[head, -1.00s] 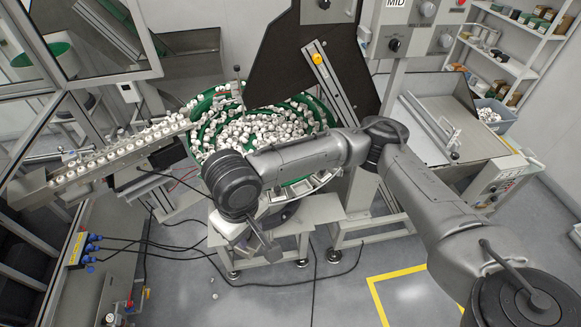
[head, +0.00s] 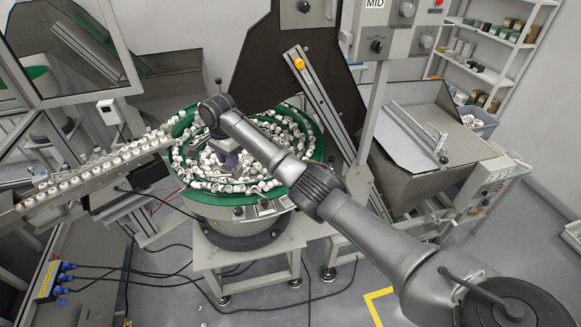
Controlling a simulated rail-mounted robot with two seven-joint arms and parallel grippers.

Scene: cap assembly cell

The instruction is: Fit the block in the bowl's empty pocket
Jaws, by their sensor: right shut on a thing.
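The bowl is a large round feeder with a green rim (head: 312,128) and a grey outer wall, filled with many small white caps. My right arm reaches in from the lower right, and my right gripper (head: 226,150) points down over the middle of the bowl. It is shut on the block (head: 229,162), a small purplish-grey piece that is mostly hidden by the gripper and blends with the caps. I cannot tell whether the block touches the caps or the bowl floor. The empty pocket cannot be made out. My left gripper is not in view.
A sloped track (head: 100,168) lined with white caps runs from the bowl to the left. A dark plate and a metal rail (head: 325,100) stand behind the bowl. A hopper (head: 430,140) and a control post stand at the right. The floor in front is mostly clear, with cables.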

